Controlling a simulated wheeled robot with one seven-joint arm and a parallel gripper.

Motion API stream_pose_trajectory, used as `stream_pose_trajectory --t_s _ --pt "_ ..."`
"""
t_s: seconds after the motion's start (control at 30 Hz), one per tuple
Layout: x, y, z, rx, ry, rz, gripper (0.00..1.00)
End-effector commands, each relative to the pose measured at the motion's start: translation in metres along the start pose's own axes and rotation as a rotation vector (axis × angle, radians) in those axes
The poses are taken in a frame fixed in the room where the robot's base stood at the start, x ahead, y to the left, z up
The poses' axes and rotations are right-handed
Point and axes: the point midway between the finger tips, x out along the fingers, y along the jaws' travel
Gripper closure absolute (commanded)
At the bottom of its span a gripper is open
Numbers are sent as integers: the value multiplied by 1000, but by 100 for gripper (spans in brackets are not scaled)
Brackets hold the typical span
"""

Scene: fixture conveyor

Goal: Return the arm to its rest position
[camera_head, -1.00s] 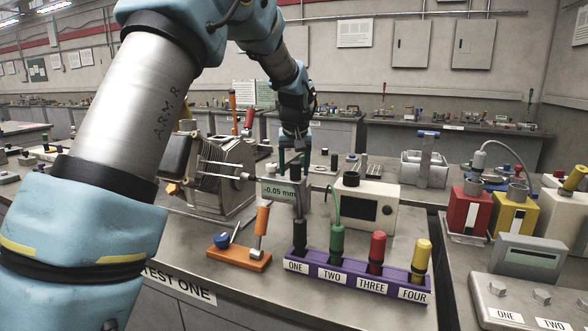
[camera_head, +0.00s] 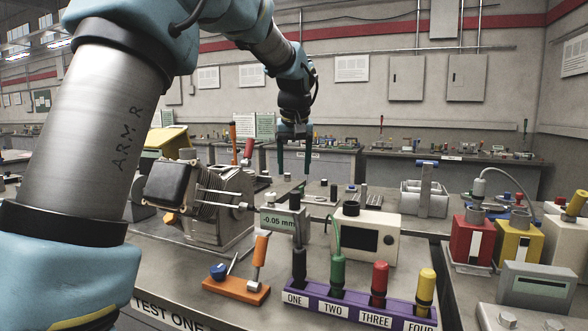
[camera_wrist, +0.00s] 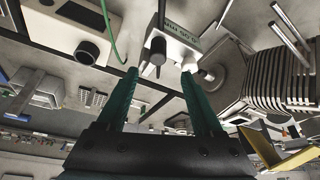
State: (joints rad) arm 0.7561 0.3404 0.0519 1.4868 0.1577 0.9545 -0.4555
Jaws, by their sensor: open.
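My gripper (camera_head: 294,160) is open and empty in the head view, raised above the bench behind the gauge box. Its two green fingers point down and stand apart. In the wrist view the fingers of my gripper (camera_wrist: 161,85) are spread with nothing between them. Past their tips is the gauge box reading -0.05 mm (camera_head: 280,222), which also shows in the wrist view (camera_wrist: 182,30). My blue and silver arm fills the left of the head view and bends over to the gripper.
A finned motor fixture (camera_head: 222,205) stands left of the gauge box. A white box with a dark screen (camera_head: 368,240) stands right of it. A purple rack (camera_head: 350,304) with several coloured tools and an orange stand (camera_head: 236,289) are in front. The space around the raised gripper looks clear.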

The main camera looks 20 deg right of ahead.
Motion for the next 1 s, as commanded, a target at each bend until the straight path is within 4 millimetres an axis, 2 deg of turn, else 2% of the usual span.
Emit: stream_pose_trajectory --t_s 0.27,0.37,0.47,0.57,0.67,0.7,0.83,0.9,1.0 --pt "3 -6 2 -3 -5 -3 32" --pt "14 -31 14 -14 -23 -11 32" --pt "33 -77 41 -36 -59 -23 32" --pt "53 -132 84 -66 -102 -34 32" --pt "69 -180 137 -98 -143 -42 32" --pt "74 -197 160 -113 -158 -44 32" --pt "83 -237 235 -160 -201 -49 32" --pt "85 -250 271 -180 -220 -52 32" --pt "86 -261 308 -203 -238 -54 32"
